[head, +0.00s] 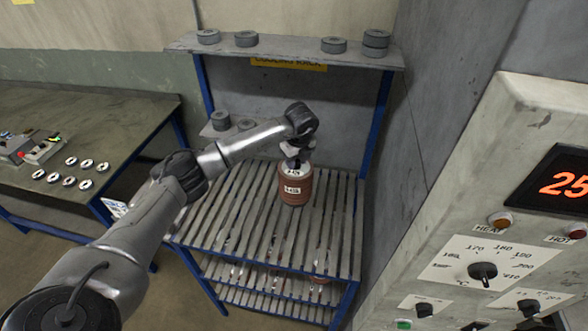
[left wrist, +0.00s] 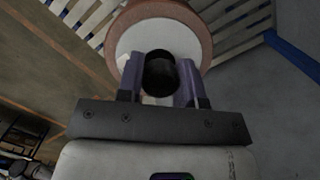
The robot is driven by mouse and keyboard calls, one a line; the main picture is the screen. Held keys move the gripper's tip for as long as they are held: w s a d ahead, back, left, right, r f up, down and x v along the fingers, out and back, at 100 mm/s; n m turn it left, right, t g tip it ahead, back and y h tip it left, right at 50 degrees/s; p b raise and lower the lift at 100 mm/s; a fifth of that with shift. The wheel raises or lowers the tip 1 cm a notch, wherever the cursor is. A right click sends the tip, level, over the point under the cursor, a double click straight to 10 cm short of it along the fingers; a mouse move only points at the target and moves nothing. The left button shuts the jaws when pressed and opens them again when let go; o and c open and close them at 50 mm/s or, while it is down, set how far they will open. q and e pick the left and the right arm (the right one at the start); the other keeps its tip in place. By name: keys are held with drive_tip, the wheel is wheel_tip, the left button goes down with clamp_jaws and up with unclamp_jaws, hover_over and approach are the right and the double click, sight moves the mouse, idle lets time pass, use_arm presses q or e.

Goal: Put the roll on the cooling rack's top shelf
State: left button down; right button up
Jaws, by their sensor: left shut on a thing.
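The roll (head: 295,187) is a reddish-brown upright cylinder with white labels and a pale top. It is at the slatted top shelf (head: 235,215) of the blue-framed cooling rack, toward its back right. I cannot tell whether its base touches the slats. My left gripper (head: 297,161) is directly above the roll, pointing down. In the left wrist view the fingers (left wrist: 160,80) are shut on a black post (left wrist: 160,68) at the roll's centre. The pale top and brown rim of the roll (left wrist: 143,14) show behind it. My right gripper is not in view.
A grey upper board (head: 285,48) with several dark discs spans above the slats. Small discs sit on a side ledge (head: 210,130) at the back left. The oven control panel (head: 480,215) stands at right, a workbench (head: 80,130) at left. Front slats are clear.

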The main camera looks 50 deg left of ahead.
use_arm(q)
drive_tip(key=s+a+f+p, duration=0.2)
drive_tip(key=s+f+p, duration=0.2)
drive_tip(key=s+f, duration=0.5)
drive_tip(key=shift+a+f, duration=0.15)
drive_tip(key=shift+a, duration=0.2)
idle(0.3)
drive_tip(key=shift+f, duration=0.1)
drive_tip(key=c, duration=0.8)
unclamp_jaws()
drive_tip(key=shift+f, duration=0.1)
